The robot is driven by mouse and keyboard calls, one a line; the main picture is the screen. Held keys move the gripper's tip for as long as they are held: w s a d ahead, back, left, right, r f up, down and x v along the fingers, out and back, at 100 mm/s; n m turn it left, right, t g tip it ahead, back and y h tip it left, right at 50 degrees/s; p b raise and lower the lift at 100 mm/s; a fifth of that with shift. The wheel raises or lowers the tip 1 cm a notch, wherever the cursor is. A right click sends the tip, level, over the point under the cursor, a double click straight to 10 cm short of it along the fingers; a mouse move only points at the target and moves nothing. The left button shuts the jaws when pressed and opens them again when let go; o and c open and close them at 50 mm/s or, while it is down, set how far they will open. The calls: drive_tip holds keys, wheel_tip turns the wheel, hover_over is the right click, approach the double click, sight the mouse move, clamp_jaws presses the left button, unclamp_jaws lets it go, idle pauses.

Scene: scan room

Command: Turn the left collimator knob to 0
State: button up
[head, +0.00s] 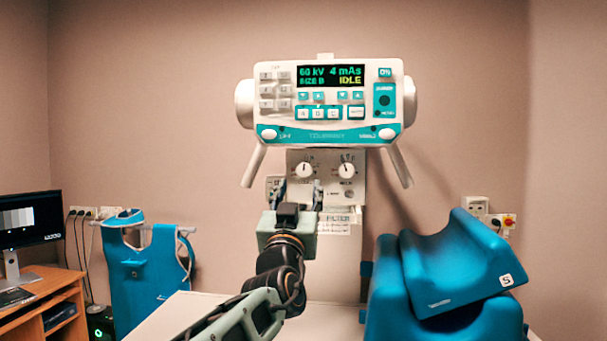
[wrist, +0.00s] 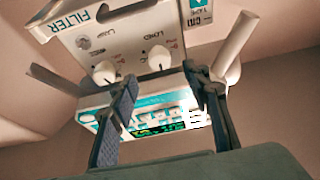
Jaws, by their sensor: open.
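The left collimator knob (head: 304,170) is a round white dial on the pale collimator panel (head: 326,190) under the console. Its dark pointer mark looks roughly upward in the head view; the scale is too small to read. In the wrist view, which is turned nearly upside down, this knob (wrist: 159,58) shows between the finger lines. My gripper (head: 299,190) is open and empty, its fingers pointing at the panel just below the knob. The blue-padded fingers also show in the wrist view (wrist: 160,76), apart from the knob.
A right knob (head: 346,170) sits close beside, also in the wrist view (wrist: 104,72). The console (head: 320,100) overhangs the panel, with handles (head: 399,167) slanting down. A FILTER label (head: 338,220) is below. Blue cushions (head: 455,265) stand right and a blue apron (head: 145,270) hangs left.

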sight(304, 173)
drive_tip(key=p+x, duration=0.1)
drive_tip(key=x, duration=0.6)
drive_tip(key=shift+w+p, duration=0.35)
drive_tip(key=c, duration=1.2)
drive_tip(key=shift+o, duration=0.2)
drive_tip(key=shift+d, duration=0.1)
